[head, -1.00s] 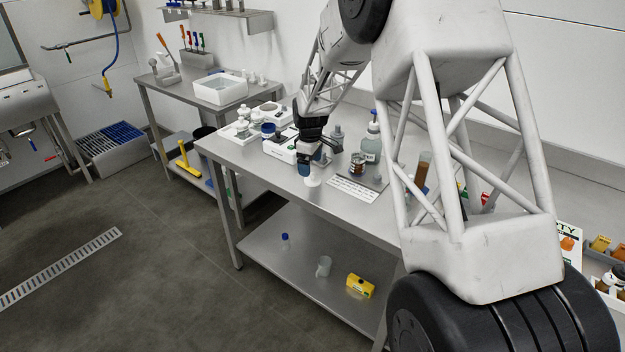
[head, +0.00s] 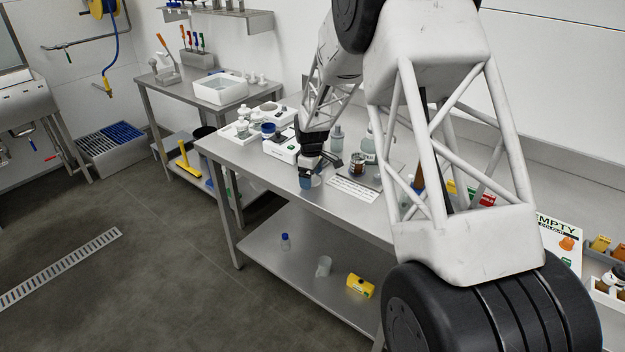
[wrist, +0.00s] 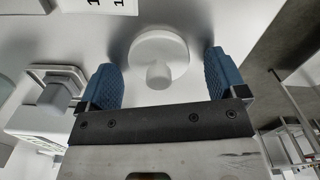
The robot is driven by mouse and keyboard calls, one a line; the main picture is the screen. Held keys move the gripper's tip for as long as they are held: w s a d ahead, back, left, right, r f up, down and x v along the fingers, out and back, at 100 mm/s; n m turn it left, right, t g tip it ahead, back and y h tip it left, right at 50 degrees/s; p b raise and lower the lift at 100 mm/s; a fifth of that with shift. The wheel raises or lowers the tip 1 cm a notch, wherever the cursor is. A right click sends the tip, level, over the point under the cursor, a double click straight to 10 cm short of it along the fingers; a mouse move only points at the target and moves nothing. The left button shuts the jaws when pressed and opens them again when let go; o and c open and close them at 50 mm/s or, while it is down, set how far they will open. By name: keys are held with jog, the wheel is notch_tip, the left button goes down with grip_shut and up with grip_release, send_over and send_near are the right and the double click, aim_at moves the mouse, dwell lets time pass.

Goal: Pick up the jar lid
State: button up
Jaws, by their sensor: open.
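The jar lid is a round white disc with a white knob in its middle (wrist: 160,50). It lies on the steel table. In the wrist view it sits between the two blue-padded fingers of my gripper (wrist: 163,78), with a visible gap on each side. The knob points up towards the wrist camera. In the head view my gripper (head: 308,180) is low over the near part of the tabletop. It mostly hides the lid there. My gripper is open and holds nothing.
A white boxed device (head: 281,150) stands just left of my gripper, also close in the wrist view (wrist: 42,118). A printed label strip (head: 353,190), a small jar (head: 357,163) and a bottle (head: 369,150) are to the right. The table's front edge is near.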

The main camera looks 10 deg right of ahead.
jog(key=c, duration=1)
jog(key=shift+r, duration=0.15)
jog(key=shift+r, duration=0.55)
notch_tip(320, 180, up, 2)
jog(key=shift+r, duration=0.1)
jog(key=s, duration=0.5)
jog(key=s+r, duration=0.1)
jog(key=s, duration=0.4)
jog(key=s+d, duration=0.1)
jog(key=s, duration=0.5)
jog(key=shift+d+r, duration=0.1)
jog(key=shift+r, duration=0.1)
